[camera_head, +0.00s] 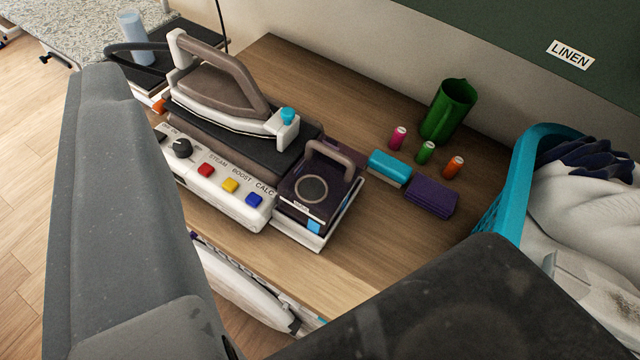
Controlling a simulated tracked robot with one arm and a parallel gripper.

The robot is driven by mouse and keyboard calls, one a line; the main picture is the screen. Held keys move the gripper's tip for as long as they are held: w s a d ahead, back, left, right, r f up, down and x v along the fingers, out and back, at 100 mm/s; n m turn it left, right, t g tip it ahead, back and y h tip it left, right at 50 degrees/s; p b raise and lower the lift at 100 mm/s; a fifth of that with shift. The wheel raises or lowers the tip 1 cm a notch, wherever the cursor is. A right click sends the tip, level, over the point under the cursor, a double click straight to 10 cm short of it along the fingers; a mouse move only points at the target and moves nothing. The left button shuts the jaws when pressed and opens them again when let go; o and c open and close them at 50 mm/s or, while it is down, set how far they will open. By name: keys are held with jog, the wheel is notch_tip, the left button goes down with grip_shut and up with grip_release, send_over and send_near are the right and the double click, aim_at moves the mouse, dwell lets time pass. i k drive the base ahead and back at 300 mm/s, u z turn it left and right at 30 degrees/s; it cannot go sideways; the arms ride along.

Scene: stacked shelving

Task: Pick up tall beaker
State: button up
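A pale blue, slim cylindrical vessel (136,38) stands upright at the far upper left. I cannot tell for sure which of the two is the tall beaker. My gripper (295,160) shows very close to the camera as a large grey part on the left and a dark part at lower right. The two parts are spread wide apart with nothing held between them. Both vessels are beyond it, untouched.
A steam iron (218,85) sits on its station (215,178) with coloured buttons. A dark boxy device (318,188) with a handle is beside it. Small spools (425,152), a blue brush (390,168) and purple cloth (432,195) lie before the jug. A turquoise laundry basket (515,185) stands right.

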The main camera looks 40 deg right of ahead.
aim_at(129, 20)
jog(key=u, duration=2.1)
jog(key=i, duration=2.1)
jog(key=z, duration=2.5)
